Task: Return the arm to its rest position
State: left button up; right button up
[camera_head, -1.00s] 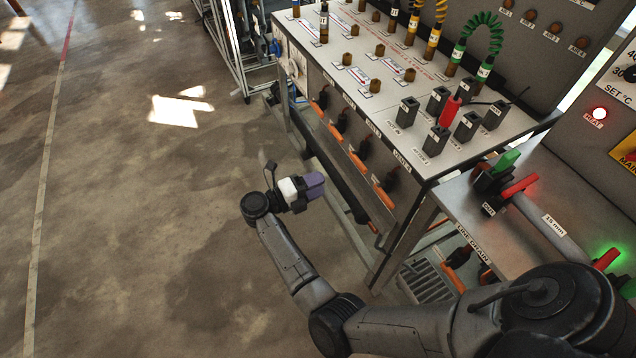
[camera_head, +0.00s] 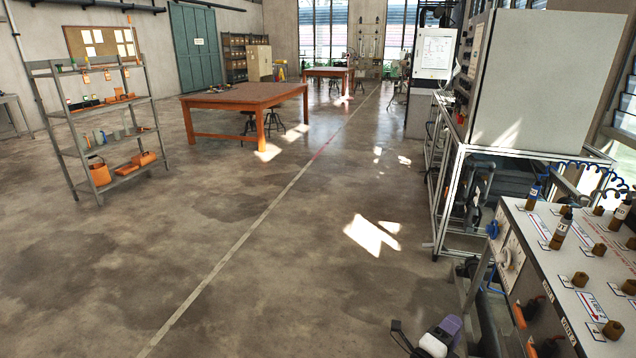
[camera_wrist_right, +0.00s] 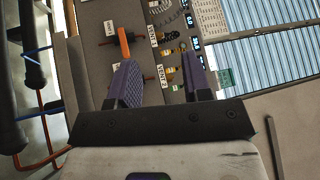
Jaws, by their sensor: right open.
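My right gripper (camera_head: 449,327) shows at the bottom edge of the head view, with purple finger pads and a white and black body. It is beside the left side of the bench panel, over the floor as seen from here. Most of its arm is cut off by the picture edge. In the right wrist view its two purple fingers (camera_wrist_right: 161,78) stand apart with nothing between them. My left gripper is not in view.
The sloping panel bench (camera_head: 560,285) with brown pegs is close at right. A white-framed rig (camera_head: 445,190) stands behind it. A grey shelf (camera_head: 75,150) and an orange-legged table (camera_head: 245,95) stand farther off. The floor (camera_head: 250,230) between is clear.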

jog(key=w+a+r+n+t+y+p, duration=0.1)
jog(key=a+r+n+t+y, duration=0.2)
jog(key=a+r+n+y, duration=0.65)
jog(key=w+a+r+n+t+y+p, duration=0.1)
jog(key=a+r+n+t+y, duration=0.15)
jog(key=a+n+y, duration=0.7)
jog(key=s+d+r+n+g+p, duration=0.1)
jog(key=s+r+n+g+p, duration=0.2)
jog(key=s+r+p, duration=0.4)
jog(key=s+d+r+n+g+h+p, duration=0.1)
jog(key=s+r+n+g+p, duration=0.3)
jog(key=s+p, duration=1.7)
jog(key=s+d+r+n+g+p, duration=0.3)
jog(key=s+r+g+p, duration=0.3)
jog(key=s+r+p, duration=0.5)
jog(key=shift+s+d+r+n+h+p, duration=0.15)
jog(key=shift+s+r+n+h+p, duration=0.35)
jog(key=shift+s+p, duration=2.4)
jog(key=shift+w+f+p, duration=0.15)
jog(key=shift+w+p, duration=1)
